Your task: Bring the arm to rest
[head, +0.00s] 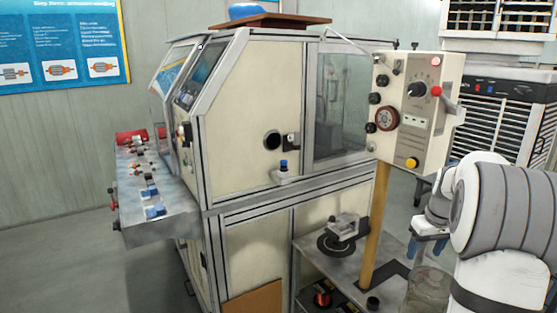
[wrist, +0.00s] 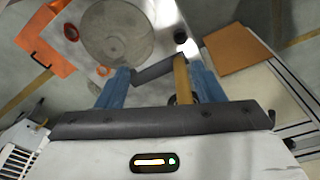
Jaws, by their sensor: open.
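My arm (head: 505,215), white with grey bands, comes in from the right edge of the head view. My gripper (head: 427,248) hangs low at its end, right of the yellow post (head: 377,225), and is partly hidden by the arm. In the wrist view my gripper (wrist: 162,76) points downward with its two blue fingers apart. The yellow post (wrist: 183,80) shows between them, seemingly beyond the fingers. I see nothing held. Whether the fingers touch the post I cannot tell.
A cream winding machine (head: 250,110) fills the middle, with a grey side shelf (head: 160,225). A control box (head: 415,105) with knobs tops the post, close to my arm. A low metal table (head: 310,255) stands below. An orange sheet (wrist: 48,45) and a round grey disc (wrist: 118,30) lie beneath.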

